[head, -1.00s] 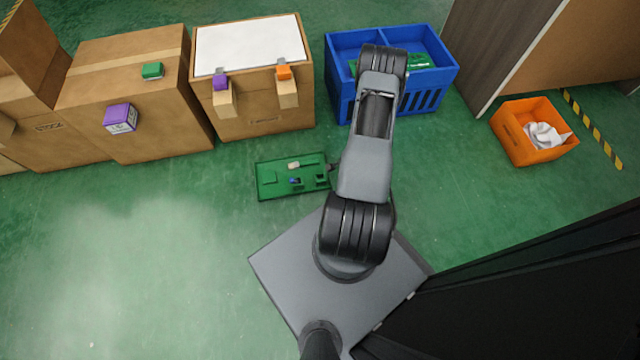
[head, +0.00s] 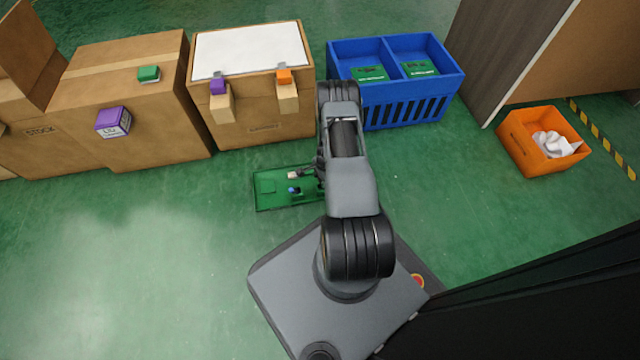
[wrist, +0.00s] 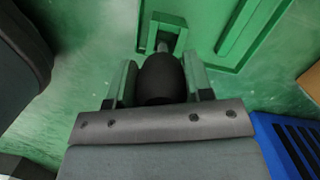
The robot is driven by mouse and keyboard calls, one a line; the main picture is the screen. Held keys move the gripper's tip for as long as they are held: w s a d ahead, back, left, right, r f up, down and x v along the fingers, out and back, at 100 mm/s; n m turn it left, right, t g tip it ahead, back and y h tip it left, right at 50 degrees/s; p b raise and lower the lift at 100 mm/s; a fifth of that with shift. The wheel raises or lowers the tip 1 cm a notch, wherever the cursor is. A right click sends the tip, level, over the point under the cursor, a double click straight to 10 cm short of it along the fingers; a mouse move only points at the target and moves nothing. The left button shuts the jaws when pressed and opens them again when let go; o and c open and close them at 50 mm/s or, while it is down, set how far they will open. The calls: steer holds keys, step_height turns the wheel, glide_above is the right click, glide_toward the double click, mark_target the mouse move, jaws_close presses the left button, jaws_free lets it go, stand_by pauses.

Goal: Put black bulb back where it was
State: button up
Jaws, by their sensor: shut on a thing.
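The black bulb (wrist: 162,78) is between the two fingers of my gripper (wrist: 160,84) in the wrist view, and the gripper is shut on it. A green square fitting (wrist: 179,30) on the green panel shows just beyond the bulb. A thin grey stem is between bulb and fitting; I cannot tell whether the bulb is seated. In the head view the green panel (head: 268,190) lies on the floor, and my arm covers its right end. The bulb and the fingers cannot be made out there.
Cardboard boxes (head: 150,90) stand at the back left, with purple, green and orange blocks. An orange bin (head: 520,150) with white contents is at the right. The floor at left is clear.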

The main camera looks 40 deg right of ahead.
mark_target(320, 182)
steer(key=f, duration=0.1)
steer(key=f+b, duration=0.2)
steer(key=f, duration=0.1)
steer(key=shift+w+a, duration=0.15)
steer(key=shift+w, duration=0.15)
steer(key=shift+r, duration=0.1)
steer(key=o, duration=0.7)
steer(key=shift+c, duration=0.2)
